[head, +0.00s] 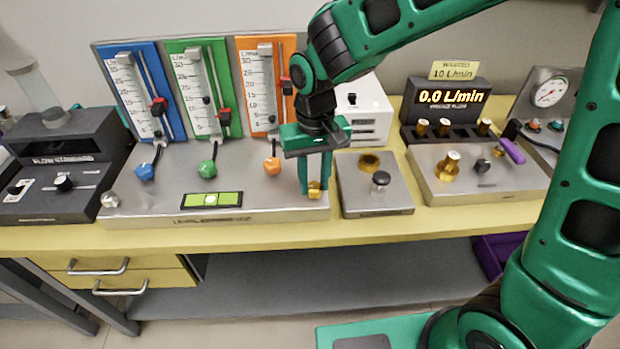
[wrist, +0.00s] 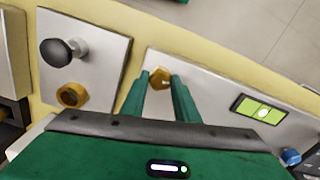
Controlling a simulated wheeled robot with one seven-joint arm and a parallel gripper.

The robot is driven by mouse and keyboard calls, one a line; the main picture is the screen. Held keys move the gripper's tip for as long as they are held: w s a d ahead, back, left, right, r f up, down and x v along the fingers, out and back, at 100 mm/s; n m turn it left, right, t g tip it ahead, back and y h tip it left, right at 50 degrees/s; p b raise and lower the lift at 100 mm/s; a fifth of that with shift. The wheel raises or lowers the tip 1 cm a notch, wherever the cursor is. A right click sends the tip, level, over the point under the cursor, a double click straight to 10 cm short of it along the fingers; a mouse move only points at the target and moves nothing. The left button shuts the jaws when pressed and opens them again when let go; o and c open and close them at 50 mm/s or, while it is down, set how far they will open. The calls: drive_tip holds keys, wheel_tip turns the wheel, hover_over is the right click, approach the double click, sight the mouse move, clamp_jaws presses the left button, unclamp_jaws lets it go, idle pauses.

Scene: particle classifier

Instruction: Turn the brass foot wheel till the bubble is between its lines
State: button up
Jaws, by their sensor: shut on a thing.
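The brass foot wheel (head: 314,189) is at the front right corner of the grey instrument base (head: 150,205). My gripper (head: 315,188) points down over it and is shut on it. In the wrist view the wheel (wrist: 160,77) shows between the tips of my two green fingers (wrist: 160,85). The green bubble level (head: 212,200) lies on the front of the base. Its bright bubble (head: 210,200) looks near the middle in the head view. In the wrist view the level (wrist: 258,110) shows the bubble as a pale spot; its place against the lines is too small to tell.
Blue (head: 140,95), green (head: 200,90) and orange (head: 265,85) flow gauges stand behind the base. A grey plate with a black knob (head: 380,181) is close on the right of my gripper. A display reading 0.0 L/min (head: 452,97) stands farther right.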

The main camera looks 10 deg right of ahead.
sight(314, 184)
drive_tip(key=m, duration=0.4)
drive_tip(key=shift+w+r, duration=0.1)
drive_tip(key=shift+w, duration=0.05)
idle(0.4)
drive_tip(key=o, duration=1)
drive_tip(key=shift+o, duration=0.3)
wheel_tip(314, 184, up, 11)
